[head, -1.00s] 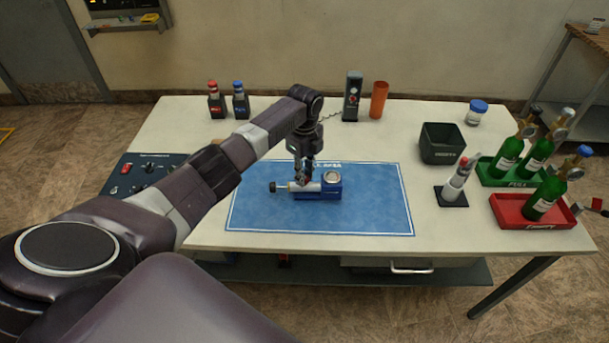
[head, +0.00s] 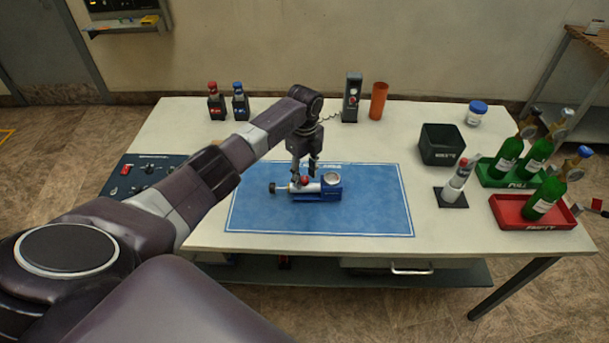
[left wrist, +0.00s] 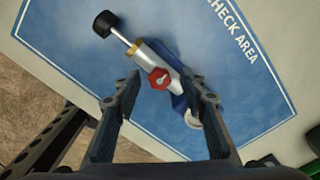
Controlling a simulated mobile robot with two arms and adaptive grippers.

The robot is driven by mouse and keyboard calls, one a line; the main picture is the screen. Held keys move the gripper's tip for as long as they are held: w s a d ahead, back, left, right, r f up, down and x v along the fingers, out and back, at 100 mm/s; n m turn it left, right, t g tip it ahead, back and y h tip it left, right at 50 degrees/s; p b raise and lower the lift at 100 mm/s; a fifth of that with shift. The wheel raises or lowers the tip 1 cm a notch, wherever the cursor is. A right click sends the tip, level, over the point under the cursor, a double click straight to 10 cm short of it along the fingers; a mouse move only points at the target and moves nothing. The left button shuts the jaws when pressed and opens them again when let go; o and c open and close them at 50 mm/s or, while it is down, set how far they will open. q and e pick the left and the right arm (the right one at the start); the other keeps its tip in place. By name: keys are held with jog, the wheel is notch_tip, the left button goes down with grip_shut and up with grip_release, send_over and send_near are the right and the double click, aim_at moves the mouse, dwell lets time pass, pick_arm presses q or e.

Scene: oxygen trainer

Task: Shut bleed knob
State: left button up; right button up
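A small regulator device with a blue body (head: 331,190) and a pale metal barrel lies on the blue mat (head: 370,215). On its barrel sits a red knob (head: 304,181), taken as the bleed knob; it also shows in the left wrist view (left wrist: 159,78) with a light mark on its face. A black knob (left wrist: 104,24) is at the barrel's far end. My left gripper (head: 304,174) points down just above the red knob. Its fingers are spread, one on each side of the knob, with gaps, in the left wrist view (left wrist: 162,83).
A control panel (head: 148,175) is at the left of the table. A waste bin (head: 441,145), a syringe-like item on a black base (head: 453,196), and green (head: 488,180) and red (head: 508,219) trays with green bottles stand at the right. The mat around the device is clear.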

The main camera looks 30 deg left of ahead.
aim_at(305, 178)
pick_arm(q)
jog(key=shift+r, duration=0.1)
notch_tip(305, 178, up, 12)
dwell(0.5)
dwell(0.5)
